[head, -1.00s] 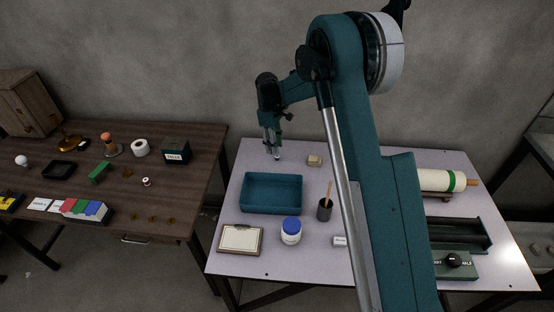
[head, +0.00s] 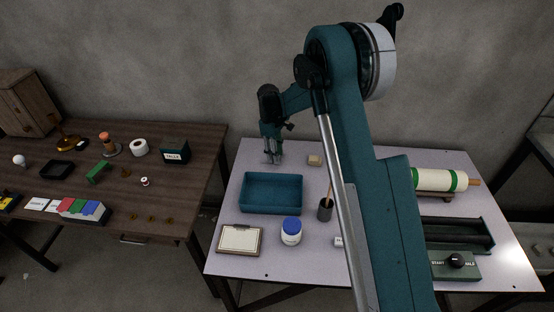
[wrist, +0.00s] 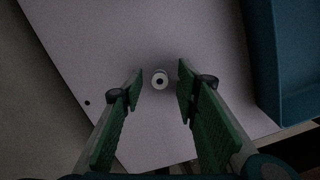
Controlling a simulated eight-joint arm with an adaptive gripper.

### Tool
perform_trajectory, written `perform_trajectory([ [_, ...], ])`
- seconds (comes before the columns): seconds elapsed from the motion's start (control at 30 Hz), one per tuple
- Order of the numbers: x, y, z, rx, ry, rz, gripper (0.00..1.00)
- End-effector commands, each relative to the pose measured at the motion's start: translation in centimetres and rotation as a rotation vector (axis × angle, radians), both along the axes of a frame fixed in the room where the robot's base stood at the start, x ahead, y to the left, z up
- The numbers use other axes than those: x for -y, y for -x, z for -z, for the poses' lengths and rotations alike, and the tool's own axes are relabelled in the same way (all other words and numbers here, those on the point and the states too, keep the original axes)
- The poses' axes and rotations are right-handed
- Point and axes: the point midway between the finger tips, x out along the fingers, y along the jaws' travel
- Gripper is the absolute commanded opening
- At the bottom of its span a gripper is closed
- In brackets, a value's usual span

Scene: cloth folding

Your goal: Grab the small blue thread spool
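A small round spool (wrist: 160,79) stands on the pale table in the wrist view. From above it shows a whitish ring with a dark centre; no blue can be made out in this dim view. My gripper (wrist: 160,87) is open, with one green-padded finger on each side of the spool's position in the picture and a gap to both. I cannot tell how far the fingertips are above the table. In the head view my gripper (head: 272,161) points down over the back left of the pale table, and the spool cannot be made out there.
A teal tray (head: 271,209) lies just in front of my gripper; its wall (wrist: 292,60) is at the right in the wrist view. A beige block (head: 314,160) sits right of the gripper. A blue-lidded jar (head: 291,232) and a dark cup (head: 325,209) stand farther forward.

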Motion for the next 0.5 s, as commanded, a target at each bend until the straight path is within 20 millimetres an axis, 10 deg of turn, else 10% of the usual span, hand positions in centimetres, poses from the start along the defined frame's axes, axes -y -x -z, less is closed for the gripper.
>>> perform_trajectory([
  [0.27, 0.00, 0.00, -0.01, 0.000, 0.000, 0.000, 0.31],
  [0.5, 0.00, 0.00, -0.01, 0.000, 0.000, 0.000, 0.10],
])
